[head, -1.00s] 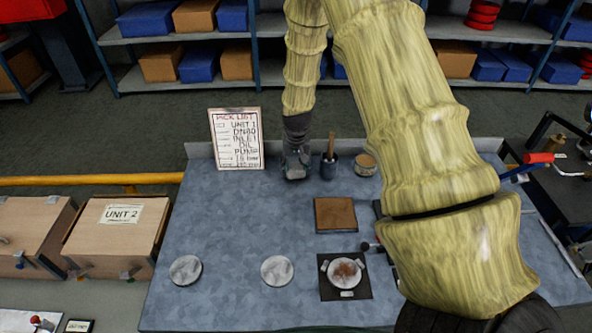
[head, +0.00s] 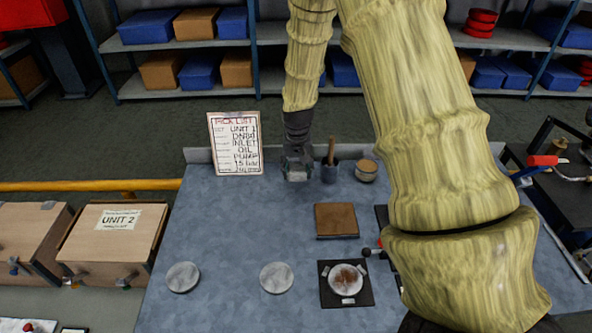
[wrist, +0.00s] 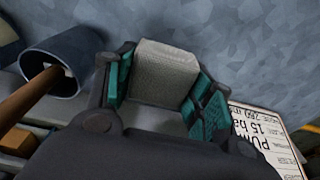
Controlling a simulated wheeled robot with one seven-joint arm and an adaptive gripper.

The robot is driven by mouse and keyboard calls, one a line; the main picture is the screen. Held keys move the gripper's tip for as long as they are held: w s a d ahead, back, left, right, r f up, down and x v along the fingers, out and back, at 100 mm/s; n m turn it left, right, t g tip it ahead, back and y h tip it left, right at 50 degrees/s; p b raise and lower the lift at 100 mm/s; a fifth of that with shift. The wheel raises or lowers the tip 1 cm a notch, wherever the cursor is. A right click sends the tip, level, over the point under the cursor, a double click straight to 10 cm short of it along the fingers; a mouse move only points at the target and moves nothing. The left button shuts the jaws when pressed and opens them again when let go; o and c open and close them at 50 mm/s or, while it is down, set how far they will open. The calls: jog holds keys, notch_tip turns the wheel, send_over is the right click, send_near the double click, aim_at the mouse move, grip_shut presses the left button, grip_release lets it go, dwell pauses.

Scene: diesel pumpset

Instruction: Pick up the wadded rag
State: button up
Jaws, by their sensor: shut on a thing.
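The wadded rag (wrist: 166,68) is a pale grey, woven, boxy lump between the teal-padded fingers of my gripper (wrist: 163,90) in the wrist view. My gripper is shut on it, a finger on each side. In the head view my gripper (head: 297,174) points down at the back of the blue-grey bench (head: 225,225), between the pick list sign and a dark cup. The rag shows there only as a small pale patch at the fingertips. I cannot tell whether it touches the bench.
The dark cup (head: 329,173) with a wooden handle stands close right of my gripper; a tan-topped tin (head: 366,171) is beyond it. The pick list sign (head: 235,143) stands to the left. A brown square pad (head: 336,220) lies in front. The bench's left middle is clear.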

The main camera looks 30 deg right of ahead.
jog(key=s+a+b, duration=0.1)
jog(key=s+a, duration=0.1)
jog(key=s, duration=0.2)
jog(key=s+a+r+b, duration=0.1)
jog(key=s, duration=0.3)
jog(key=s+a+b, duration=0.1)
jog(key=s+a, duration=0.1)
jog(key=s, duration=0.2)
jog(key=shift+s+a+r, duration=0.2)
jog(key=shift+s+a, duration=0.1)
jog(key=o, duration=0.4)
jog(key=shift+c, duration=0.2)
jog(key=c, duration=0.3)
jog(key=shift+c, duration=0.2)
